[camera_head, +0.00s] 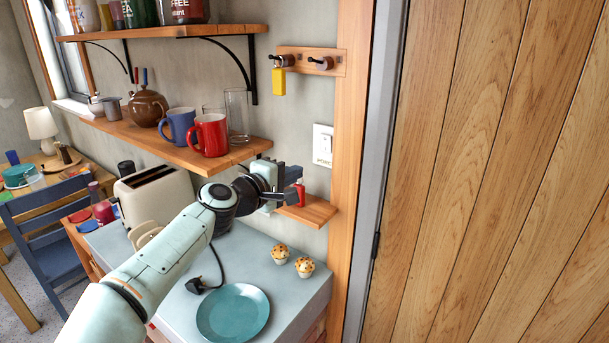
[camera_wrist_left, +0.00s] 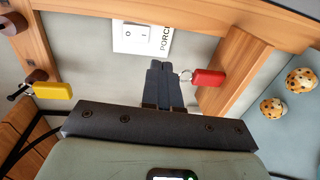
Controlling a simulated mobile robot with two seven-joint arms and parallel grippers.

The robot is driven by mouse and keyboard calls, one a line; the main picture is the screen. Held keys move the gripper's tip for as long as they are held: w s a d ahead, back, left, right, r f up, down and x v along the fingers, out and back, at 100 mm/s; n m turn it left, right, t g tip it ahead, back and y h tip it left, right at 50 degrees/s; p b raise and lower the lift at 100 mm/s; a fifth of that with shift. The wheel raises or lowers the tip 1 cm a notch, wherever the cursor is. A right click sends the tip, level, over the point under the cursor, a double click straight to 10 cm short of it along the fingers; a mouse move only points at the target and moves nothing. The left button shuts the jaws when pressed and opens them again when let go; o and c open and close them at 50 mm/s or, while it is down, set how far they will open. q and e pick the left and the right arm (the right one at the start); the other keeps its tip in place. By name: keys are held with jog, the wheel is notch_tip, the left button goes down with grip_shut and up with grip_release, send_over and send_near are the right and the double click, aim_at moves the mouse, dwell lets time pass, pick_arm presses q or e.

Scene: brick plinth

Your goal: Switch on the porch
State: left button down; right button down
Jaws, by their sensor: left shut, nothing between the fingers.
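The porch switch (camera_head: 322,145) is a white wall plate with a rocker and the label PORCH, beside the wooden door frame. My left gripper (camera_head: 292,187) is below and left of the switch in the head view. In the left wrist view its shut fingers (camera_wrist_left: 163,68) point toward the plate, with the tips overlapping the label's edge. I cannot tell whether they touch. My right gripper is not in view.
A red key tag (camera_wrist_left: 208,78) with a ring is close beside the fingertips, by a small wooden shelf (camera_head: 313,212). A yellow tag (camera_head: 279,82) hangs from a peg rail (camera_head: 310,61). Mugs stand on the shelf (camera_head: 180,150); muffins (camera_head: 304,267) and a plate (camera_head: 233,312) lie below.

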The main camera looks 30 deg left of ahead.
pick_arm(q)
jog(key=s, duration=0.1)
jog(key=s+b, duration=0.1)
jog(key=s, duration=0.1)
jog(key=shift+s+a+f, duration=0.15)
jog(key=shift+s+f, duration=0.05)
dwell(0.5)
